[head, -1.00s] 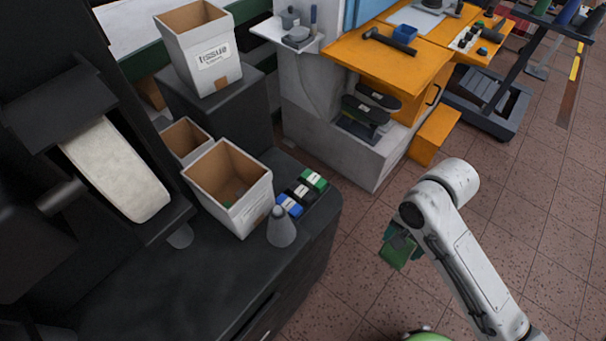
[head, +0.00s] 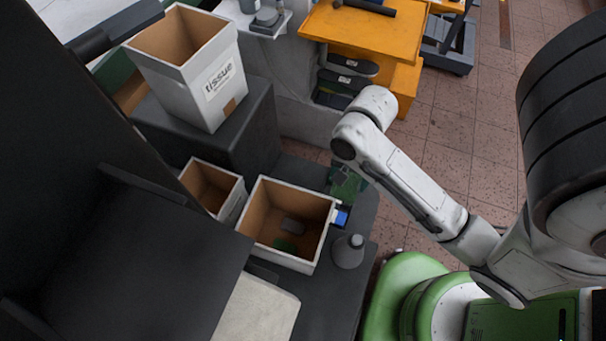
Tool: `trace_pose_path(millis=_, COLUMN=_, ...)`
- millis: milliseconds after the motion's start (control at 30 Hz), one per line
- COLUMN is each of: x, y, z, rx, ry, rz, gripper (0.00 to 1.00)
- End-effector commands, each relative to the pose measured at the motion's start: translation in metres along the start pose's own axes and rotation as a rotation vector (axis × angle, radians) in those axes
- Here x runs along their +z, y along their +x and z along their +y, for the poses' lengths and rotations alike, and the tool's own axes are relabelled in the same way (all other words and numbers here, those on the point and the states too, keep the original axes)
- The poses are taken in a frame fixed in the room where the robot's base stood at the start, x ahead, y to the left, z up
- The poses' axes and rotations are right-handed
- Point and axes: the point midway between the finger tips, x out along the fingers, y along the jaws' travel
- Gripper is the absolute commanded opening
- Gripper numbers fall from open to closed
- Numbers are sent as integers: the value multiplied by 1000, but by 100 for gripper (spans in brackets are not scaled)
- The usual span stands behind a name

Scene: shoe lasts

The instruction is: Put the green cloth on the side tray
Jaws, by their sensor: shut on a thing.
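My gripper (head: 342,173) is shut on the green cloth (head: 347,186), over the right edge of the dark bench top. My own forearm and wrist hide much of the fingers. The cloth hangs just right of an open white box. I cannot tell whether it touches the bench. A pale tray-like shelf (head: 281,27) juts from the grey column at the top, with grey items on it. It may be the side tray; the cloth is well apart from it.
The open white box (head: 262,203) holds a small grey thing and something green. A grey cone-shaped bottle (head: 348,251) stands beside it. A smaller box (head: 213,186) and a tissue box (head: 195,92) stand left. An orange workbench (head: 365,32) stands behind.

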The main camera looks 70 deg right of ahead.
Motion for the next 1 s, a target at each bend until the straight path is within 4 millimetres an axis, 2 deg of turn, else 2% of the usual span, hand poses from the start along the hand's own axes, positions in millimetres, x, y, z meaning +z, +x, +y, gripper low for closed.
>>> trace_pose_path(millis=367, x=-21, y=34, z=-84, rx=-1, ry=-4, rz=-6, gripper=31)
trace_pose_path(millis=500, x=-30, y=61, z=-101, rx=2, ry=-2, rz=-4, gripper=31)
trace_pose_path(millis=700, x=-38, y=81, z=-118, rx=-1, ry=-1, rz=-2, gripper=31)
trace_pose_path(millis=867, x=-40, y=89, z=-125, rx=-1, ry=-2, rz=-2, gripper=31)
trace_pose_path(millis=1000, x=-43, y=109, z=-125, rx=4, ry=-3, rz=-1, gripper=31)
